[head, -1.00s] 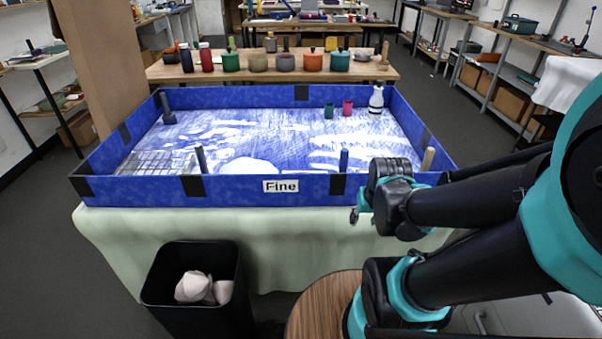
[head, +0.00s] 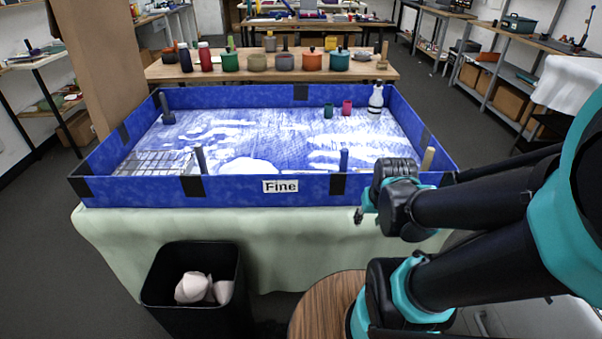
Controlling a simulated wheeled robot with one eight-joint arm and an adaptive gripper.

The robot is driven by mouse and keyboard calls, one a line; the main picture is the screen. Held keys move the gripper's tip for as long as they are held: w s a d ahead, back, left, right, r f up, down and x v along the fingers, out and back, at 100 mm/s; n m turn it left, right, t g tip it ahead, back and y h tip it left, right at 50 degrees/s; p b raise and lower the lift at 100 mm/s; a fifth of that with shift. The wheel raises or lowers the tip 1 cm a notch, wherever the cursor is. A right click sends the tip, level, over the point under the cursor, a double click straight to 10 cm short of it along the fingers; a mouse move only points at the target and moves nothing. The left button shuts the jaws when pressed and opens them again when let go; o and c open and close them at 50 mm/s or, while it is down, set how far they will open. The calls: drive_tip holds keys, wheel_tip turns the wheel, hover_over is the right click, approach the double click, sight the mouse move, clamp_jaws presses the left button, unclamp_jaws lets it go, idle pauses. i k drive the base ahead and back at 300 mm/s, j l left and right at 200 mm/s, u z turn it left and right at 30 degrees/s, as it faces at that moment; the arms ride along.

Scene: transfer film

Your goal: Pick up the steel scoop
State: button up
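I cannot clearly make out a steel scoop. A small greyish item (head: 362,56) lies near the right end of the back wooden table, too small to name. My gripper (head: 362,214) hangs in front of the front right wall of a blue-walled tray (head: 240,187). Only a small part of it shows below the dark wrist, and my arm hides the rest. I cannot tell whether its fingers are open or shut.
The tray, labelled "Fine", holds a white bottle (head: 376,99), a green cup (head: 328,110), a red cup (head: 347,107) and several upright posts. Lidded pots line the back table (head: 210,75). A black bin (head: 193,310) stands in front. The tray's middle is open.

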sight(199, 152)
drive_tip(key=i+l+u, duration=0.1)
drive_tip(key=l+u, duration=0.6)
drive_tip(key=l, duration=0.2)
drive_tip(key=l+u, duration=0.35)
drive_tip(key=l, duration=0.15)
drive_tip(key=j, duration=0.2)
